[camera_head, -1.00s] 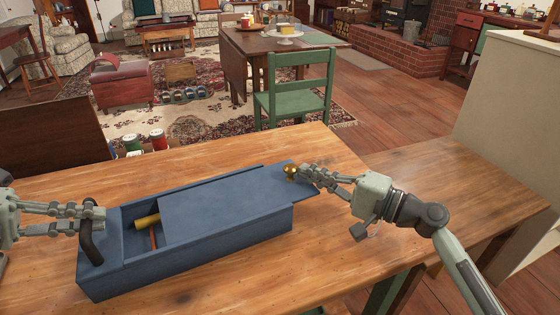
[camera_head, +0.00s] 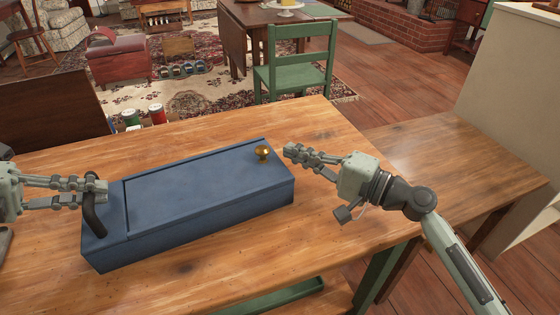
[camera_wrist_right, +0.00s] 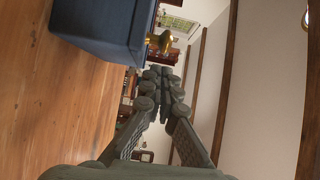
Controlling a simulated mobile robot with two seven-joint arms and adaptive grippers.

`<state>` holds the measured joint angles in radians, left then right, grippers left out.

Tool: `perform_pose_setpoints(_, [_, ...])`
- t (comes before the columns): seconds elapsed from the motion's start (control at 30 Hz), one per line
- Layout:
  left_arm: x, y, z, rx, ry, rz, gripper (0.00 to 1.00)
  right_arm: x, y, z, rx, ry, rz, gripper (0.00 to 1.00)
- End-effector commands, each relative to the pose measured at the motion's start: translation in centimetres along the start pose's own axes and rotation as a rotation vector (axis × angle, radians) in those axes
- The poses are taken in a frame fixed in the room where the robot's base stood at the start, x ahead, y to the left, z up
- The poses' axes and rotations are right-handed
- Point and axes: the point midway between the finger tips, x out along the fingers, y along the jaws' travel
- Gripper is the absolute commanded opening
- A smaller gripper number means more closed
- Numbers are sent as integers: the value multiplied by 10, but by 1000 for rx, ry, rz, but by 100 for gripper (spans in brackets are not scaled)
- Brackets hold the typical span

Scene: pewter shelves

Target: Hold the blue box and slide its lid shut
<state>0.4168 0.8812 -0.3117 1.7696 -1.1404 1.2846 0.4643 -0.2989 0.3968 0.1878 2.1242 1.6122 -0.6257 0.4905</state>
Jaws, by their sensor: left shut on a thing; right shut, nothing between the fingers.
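The blue box (camera_head: 215,212) lies on the wooden table in the head view. Its lid (camera_head: 195,184) covers the compartment, and no gap shows; the inside is hidden. A brass knob (camera_head: 263,153) stands at the lid's right end and shows in the right wrist view (camera_wrist_right: 162,42). My left gripper (camera_head: 97,192) is shut on the dark handle (camera_head: 92,218) at the box's left end. My right gripper (camera_head: 291,151) is shut and empty, just right of the knob and apart from it. The right wrist view also shows the box's end (camera_wrist_right: 115,30).
The wooden table (camera_head: 330,230) is clear in front of and to the right of the box. A green chair (camera_head: 295,75) stands behind the table. Red and green cans (camera_head: 145,115) show beyond its back left edge. A pale cabinet (camera_head: 510,110) stands at the right.

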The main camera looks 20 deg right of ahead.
Motion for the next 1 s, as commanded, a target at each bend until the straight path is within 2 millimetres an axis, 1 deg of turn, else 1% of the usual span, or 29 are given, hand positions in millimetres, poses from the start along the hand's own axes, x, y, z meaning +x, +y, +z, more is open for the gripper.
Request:
perform_pose_setpoints(0.03, [0, 0, 0, 0, 0, -1, 0, -9, 1, -9, 0, 2, 4, 0])
perform_pose_setpoints(0.2, [0, 0, 1, 0, -2, 0, 0, -50, 2, -8, 4, 3, 4, 0])
perform_pose_setpoints(0.3, [-1, 0, 1, 0, -3, 0, 0, -71, 2, -8, 4, 3, 3, 0])
perform_pose_setpoints(0.4, [-1, 0, 1, 0, -3, 0, 0, -88, 1, -8, 2, 3, 2, 0])
perform_pose_setpoints(0.5, [-1, 0, 1, 0, -4, 0, 0, -99, 1, -8, 2, 2, 1, 0])
perform_pose_setpoints(0.67, [-1, 0, 2, 0, -5, 0, 0, -107, 0, -7, -1, 0, 1, 0])
perform_pose_setpoints(0.9, [-1, 0, 2, 0, -6, 1, 0, -108, 0, -7, 0, 0, 0, 0])
perform_pose_setpoints(0.93, [-1, 0, 2, 0, -6, 1, 17, -108, 0, -7, 0, 0, 0, 0])
perform_pose_setpoints(1.0, [-1, 0, 2, 0, -6, 1, 25, -108, 0, -8, 0, 0, 0, 0])
